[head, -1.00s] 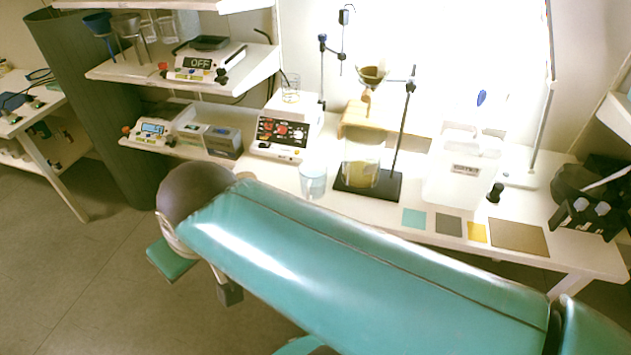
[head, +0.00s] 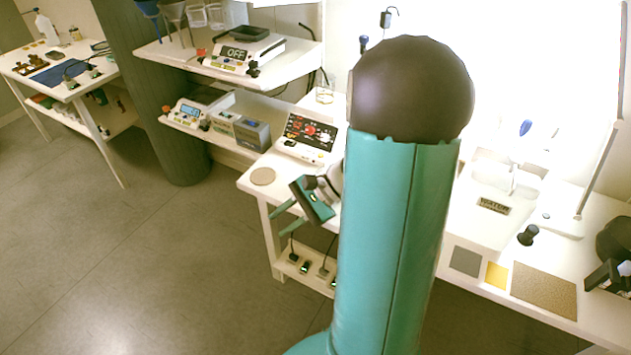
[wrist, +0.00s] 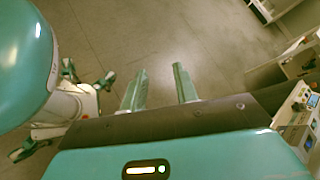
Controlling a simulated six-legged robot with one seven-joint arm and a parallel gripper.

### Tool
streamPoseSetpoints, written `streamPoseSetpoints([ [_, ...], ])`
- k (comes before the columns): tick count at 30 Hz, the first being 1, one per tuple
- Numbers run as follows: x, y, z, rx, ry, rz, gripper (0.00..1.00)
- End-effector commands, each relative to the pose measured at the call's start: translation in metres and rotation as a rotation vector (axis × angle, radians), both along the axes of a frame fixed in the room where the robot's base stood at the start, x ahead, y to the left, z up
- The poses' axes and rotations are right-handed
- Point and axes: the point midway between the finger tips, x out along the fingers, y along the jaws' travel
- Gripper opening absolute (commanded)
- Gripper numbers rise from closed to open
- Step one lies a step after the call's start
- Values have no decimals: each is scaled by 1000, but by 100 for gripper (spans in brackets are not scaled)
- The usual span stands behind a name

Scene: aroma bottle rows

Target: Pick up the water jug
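The water jug (head: 485,215) is a large white container with a dark-lettered label and a black tap at its lower right. It stands upright on the white bench in the right half of the head view, washed out by bright light. My gripper (head: 284,219) is left of the jug in the head view, at the bench's front left edge and well apart from the jug. In the wrist view my gripper (wrist: 160,75) has its two green fingers spread, with only floor between them. The jug is not in the wrist view.
My arm stands upright and hides the middle of the bench (head: 590,318). A control box (head: 308,137) with red buttons and a round tan mat (head: 262,176) are on the left. Grey (head: 465,261), yellow (head: 496,275) and brown mats (head: 544,290) lie before the jug. Floor is open at left.

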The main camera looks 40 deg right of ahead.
Motion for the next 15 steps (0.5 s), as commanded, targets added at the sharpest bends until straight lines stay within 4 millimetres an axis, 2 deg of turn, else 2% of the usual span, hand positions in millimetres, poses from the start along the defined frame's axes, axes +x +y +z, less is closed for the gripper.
streamPoseSetpoints([
  [1, 1, -16, -13, 78, 16, -85, 30],
  [8, 0, -92, -64, 403, 9, -476, 30],
  [12, -16, -143, -101, 583, -26, -722, 30],
  [15, -32, -173, -125, 684, -57, -871, 30],
])
